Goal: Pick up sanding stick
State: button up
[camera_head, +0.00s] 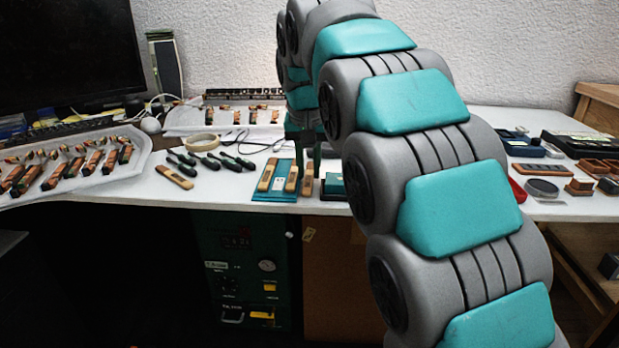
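Several light wooden sticks lie by a teal mat on the white bench in the head view; I cannot tell for certain which is the sanding stick. One stick (267,175) lies on the left part of the teal mat (274,196), one (291,180) near its right edge, and one (307,183) just right of it. Another wooden piece (175,177) lies alone farther left. My gripper (307,166) points down over the right-hand sticks. Its dark fingers look apart, with nothing seen lifted between them. Whether they touch a stick is unclear.
Dark-handled tools (205,161) and a tape roll (202,143) lie left of the mat. A tray of piano parts (92,165) is at far left. A grey round tin (541,188) and small boxes stand at right. My arm hides the bench's middle right.

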aim_at(311, 178)
jog(key=shift+d+f, duration=0.1)
jog(key=shift+f, duration=0.15)
grip_shut()
jog(key=shift+f, duration=0.1)
jog(key=shift+w+r, duration=0.1)
jog(key=shift+r, duration=1.75)
jog(key=shift+d+r, duration=0.1)
jog(key=shift+r, duration=0.05)
jog(key=s+d+r, duration=0.1)
jog(key=s+d, duration=0.9)
jog(key=s, duration=0.1)
jog(key=shift+s+d+r+b, duration=0.25)
jog(key=shift+s+d+b, duration=0.15)
